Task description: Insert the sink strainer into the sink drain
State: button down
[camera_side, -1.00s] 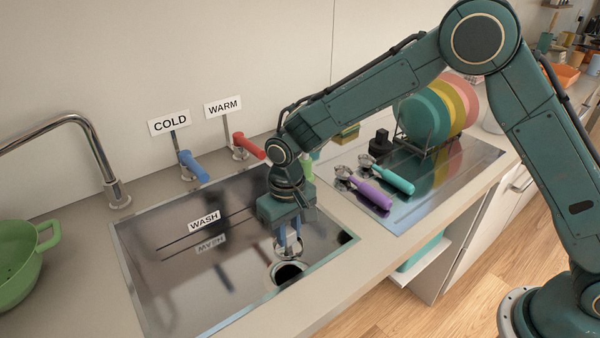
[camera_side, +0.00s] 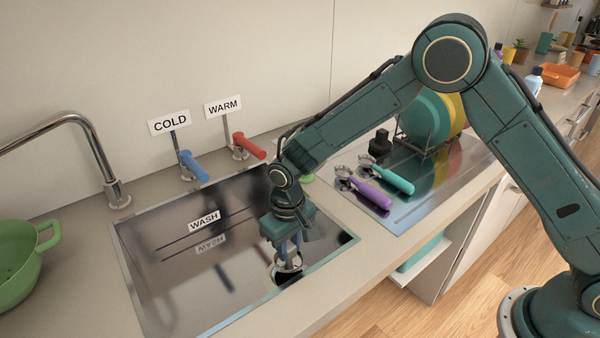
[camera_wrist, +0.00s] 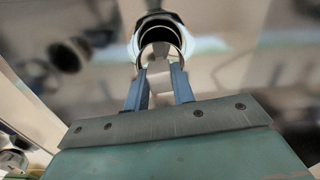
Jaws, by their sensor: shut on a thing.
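My gripper (camera_side: 289,250) points down inside the sink (camera_side: 180,313), shut on the sink strainer (camera_side: 288,266), a small metal piece. In the side view the strainer is right at the dark sink drain (camera_side: 291,280) and overlaps it; I cannot tell how far it is seated. In the wrist view, the blue fingers of my gripper (camera_wrist: 160,80) hold the strainer (camera_wrist: 174,50), whose shiny rim lies in front of the dark drain (camera_wrist: 160,20). The fingers hide part of the strainer.
A blue COLD lever (camera_side: 193,167) and red WARM lever (camera_side: 249,146) stand behind the sink, with the faucet (camera_side: 100,158) at left. A green colander (camera_side: 20,262) is at far left. Purple (camera_side: 370,190) and teal (camera_side: 392,179) handled tools and a plate rack (camera_side: 425,140) are at right.

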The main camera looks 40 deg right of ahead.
aim_at(291, 262)
jog(key=n, duration=0.4)
jog(key=shift+s+d+n, duration=0.1)
jog(key=shift+n, duration=0.2)
jog(key=shift+f, duration=2)
jog(key=shift+f, duration=1.45)
jog(key=c, duration=1.5)
grip_release()
jog(key=shift+r, duration=0.65)
grip_shut()
